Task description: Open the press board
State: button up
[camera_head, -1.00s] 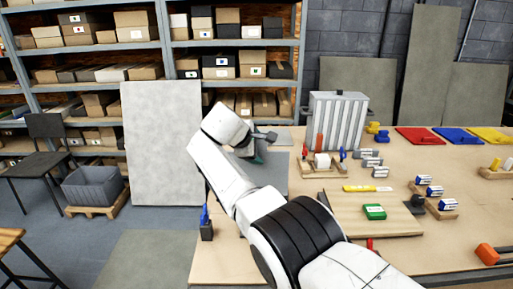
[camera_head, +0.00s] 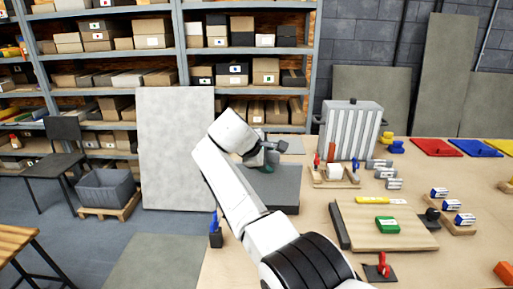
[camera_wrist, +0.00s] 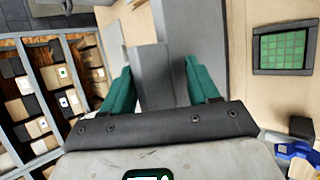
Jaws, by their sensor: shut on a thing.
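The likely press board is a grey slab (camera_head: 283,187) lying on the near left part of the bench. My gripper (camera_head: 268,164) is at the slab's far edge, beyond the white arm. In the wrist view, the two teal fingers of my gripper (camera_wrist: 158,68) stand on either side of a grey board (camera_wrist: 150,62). The fingers are shut on this grey piece. The exact contact is hidden, and I cannot tell how far the board is tilted.
A ribbed metal container (camera_head: 352,128) stands at the back of the bench (camera_head: 310,235). A wooden board (camera_head: 375,240) with a green box (camera_head: 387,225) lies right of my arm. A red clamp-like part (camera_head: 383,266) is at the front. A pale panel (camera_head: 178,150) stands at left.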

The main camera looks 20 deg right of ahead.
jog(key=b+v, duration=0.1)
jog(key=v, duration=0.7)
jog(key=shift+w+r, duration=0.25)
jog(key=shift+a, duration=0.1)
